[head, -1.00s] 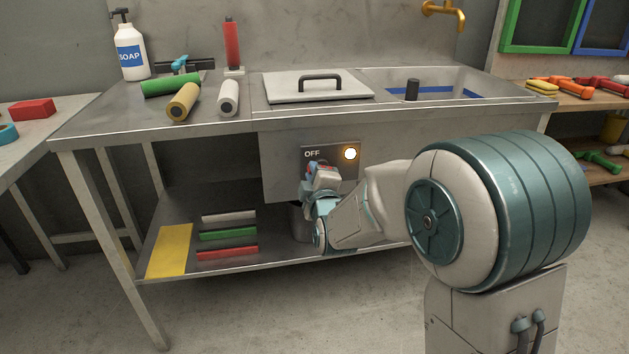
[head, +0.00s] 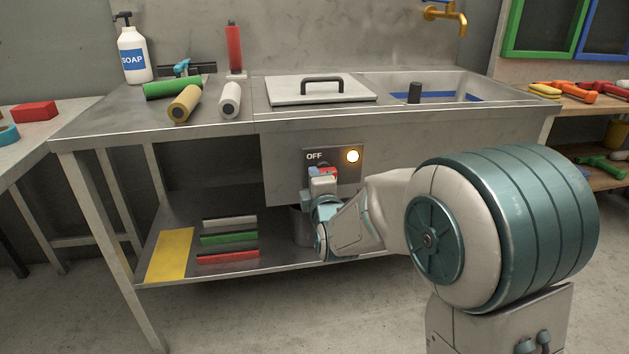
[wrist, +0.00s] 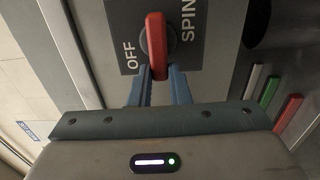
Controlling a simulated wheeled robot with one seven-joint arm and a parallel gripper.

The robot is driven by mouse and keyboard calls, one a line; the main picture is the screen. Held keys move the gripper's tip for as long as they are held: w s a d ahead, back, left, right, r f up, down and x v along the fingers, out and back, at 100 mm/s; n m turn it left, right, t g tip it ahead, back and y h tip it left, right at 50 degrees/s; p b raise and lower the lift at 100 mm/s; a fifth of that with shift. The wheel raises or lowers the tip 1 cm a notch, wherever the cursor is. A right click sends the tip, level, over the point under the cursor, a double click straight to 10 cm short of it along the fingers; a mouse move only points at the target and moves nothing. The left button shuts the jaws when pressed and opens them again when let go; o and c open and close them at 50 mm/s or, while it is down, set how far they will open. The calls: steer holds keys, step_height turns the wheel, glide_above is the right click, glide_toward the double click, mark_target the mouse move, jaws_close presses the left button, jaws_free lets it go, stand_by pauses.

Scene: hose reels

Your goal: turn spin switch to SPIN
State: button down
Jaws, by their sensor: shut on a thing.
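The spin switch panel (head: 333,178) is on the front of the steel sink bench, with the word OFF at its upper left and a lit lamp (head: 353,156) at its upper right. In the wrist view the switch is a red lever (wrist: 157,42) standing between the words OFF and SPIN, pointing squarely at neither. My gripper (wrist: 158,78) is shut on the lever, one finger on each side of it. In the head view my gripper (head: 323,178) covers most of the switch and the SPIN label is hidden.
A lower shelf (head: 225,250) with colored bars and a yellow sheet lies below the panel. A grey bucket (head: 300,225) stands behind my wrist. The bench top above holds rollers, a soap bottle (head: 133,53) and a lidded basin (head: 320,90).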

steer(key=c, duration=1.4)
jaws_free()
steer(key=shift+o, duration=0.2)
steer(key=shift+s, duration=0.1)
steer(key=b+v, duration=0.1)
steer(key=v, duration=1.2)
steer(key=shift+s, duration=0.3)
steer(key=shift+d, duration=0.1)
